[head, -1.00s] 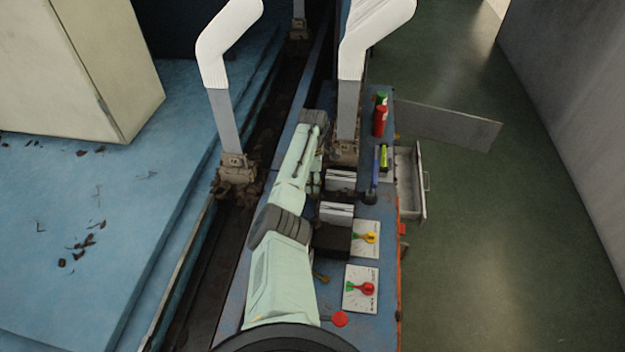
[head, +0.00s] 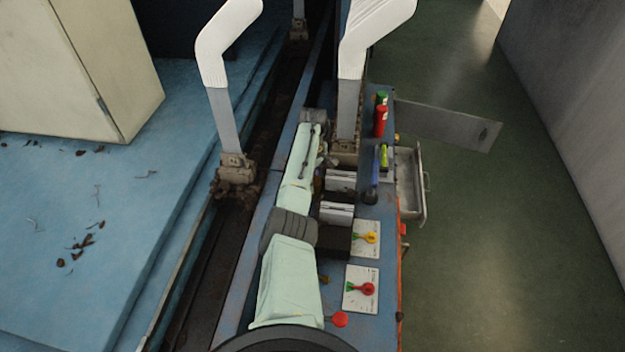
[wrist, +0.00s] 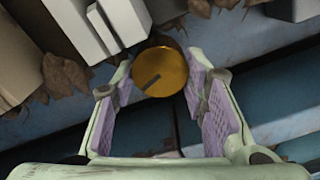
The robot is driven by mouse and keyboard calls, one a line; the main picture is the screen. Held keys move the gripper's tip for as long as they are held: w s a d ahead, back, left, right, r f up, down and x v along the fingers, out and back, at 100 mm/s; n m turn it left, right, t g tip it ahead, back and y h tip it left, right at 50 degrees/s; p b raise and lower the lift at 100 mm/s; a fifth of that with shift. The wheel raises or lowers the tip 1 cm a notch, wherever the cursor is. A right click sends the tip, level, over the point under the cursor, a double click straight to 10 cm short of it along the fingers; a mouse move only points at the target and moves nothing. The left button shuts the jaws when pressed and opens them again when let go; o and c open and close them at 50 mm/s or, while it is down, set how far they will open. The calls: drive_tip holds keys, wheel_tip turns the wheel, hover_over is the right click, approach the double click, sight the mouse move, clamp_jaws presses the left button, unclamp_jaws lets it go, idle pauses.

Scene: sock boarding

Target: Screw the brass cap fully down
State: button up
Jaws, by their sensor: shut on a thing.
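The brass cap (wrist: 160,72) shows from above in the wrist view as a round golden disc with a short dark mark on its face. My gripper (wrist: 161,82) has its two purple-padded fingers on either side of the cap, shut on it. What lies under the cap is hidden, so I cannot tell how far down it sits. In the head view my arm reaches forward along the blue bench, and it hides the fingers and most of what they hold.
Pale blocks (wrist: 90,25) stand close to the cap in the wrist view, with brown leaf-like debris around. On the bench (head: 384,205) are a yellow-handled plate (head: 359,247), a red-handled plate (head: 352,303), and red (head: 380,122) and green containers. An open drawer (head: 421,208) juts out right.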

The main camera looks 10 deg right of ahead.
drive_tip(key=shift+d+m, duration=0.1)
drive_tip(key=shift+m, duration=1.9)
drive_tip(key=o, duration=1.2)
drive_tip(key=shift+c, duration=0.2)
wheel_tip(320, 180, up, 12)
